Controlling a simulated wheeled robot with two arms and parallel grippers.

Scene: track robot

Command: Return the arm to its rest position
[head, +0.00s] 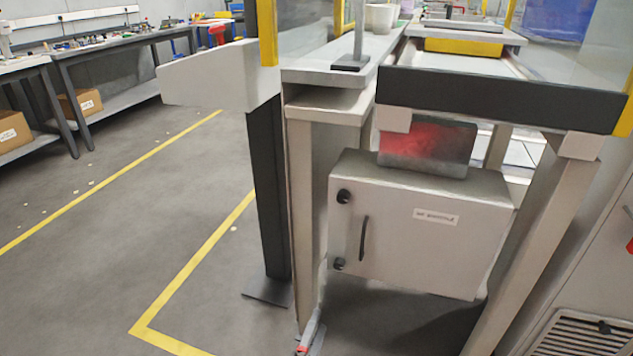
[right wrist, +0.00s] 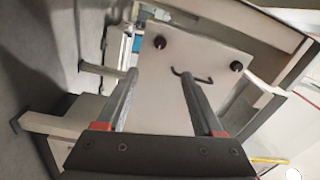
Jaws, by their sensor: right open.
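My right gripper (head: 316,318) shows only in part at the bottom edge of the head view, in front of the bench leg and left of the grey cabinet. In the right wrist view, the two long fingers of my right gripper (right wrist: 160,78) stand apart with nothing between them. Beyond them is a pale panel with two dark knobs and a dark handle, which looks like the front of the cabinet (right wrist: 165,50). I cannot tell the exact gap to it. My left gripper is not in view.
The grey cabinet (head: 400,240) with a black handle hangs under the workstation (head: 480,90). A dark post (head: 268,200) stands left of it. Yellow lines (head: 195,275) mark the floor, which is open to the left. A long workbench (head: 130,40) stands at the far left.

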